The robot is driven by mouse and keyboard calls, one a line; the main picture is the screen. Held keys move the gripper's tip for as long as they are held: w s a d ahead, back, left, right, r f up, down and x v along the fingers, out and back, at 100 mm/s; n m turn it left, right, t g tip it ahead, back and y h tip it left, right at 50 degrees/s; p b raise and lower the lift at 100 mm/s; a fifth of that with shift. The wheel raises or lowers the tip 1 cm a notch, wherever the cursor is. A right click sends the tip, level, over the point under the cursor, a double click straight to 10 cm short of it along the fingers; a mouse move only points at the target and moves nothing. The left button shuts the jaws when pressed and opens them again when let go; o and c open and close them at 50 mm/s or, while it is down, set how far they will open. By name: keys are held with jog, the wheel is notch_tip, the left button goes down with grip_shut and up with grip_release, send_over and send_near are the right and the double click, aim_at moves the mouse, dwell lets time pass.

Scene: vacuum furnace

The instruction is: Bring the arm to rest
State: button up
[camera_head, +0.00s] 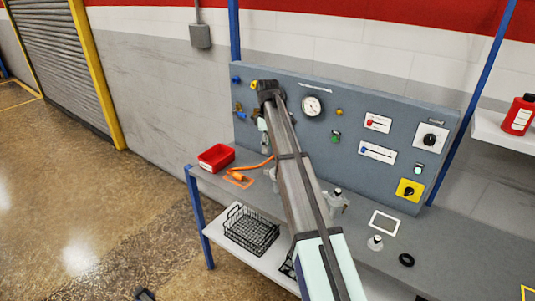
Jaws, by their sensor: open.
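My arm (295,180) reaches from the bottom middle of the head view up and away, across the bench and in front of the grey control panel (365,125). Its far end is a dark joint (268,90) near the panel's upper left. A small pale part (262,125) shows just below that joint, left of the long link. I cannot make out my gripper or its fingers; the long link covers much of the area behind it. No held object shows.
The grey bench (445,245) carries a red bin (216,157), an orange-handled tool (238,178), a metal fitting (338,200) and a black ring (406,260). A black wire basket (250,231) sits on the lower shelf. Open floor (90,210) lies to the left.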

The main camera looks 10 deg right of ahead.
jog(key=shift+r, duration=0.35)
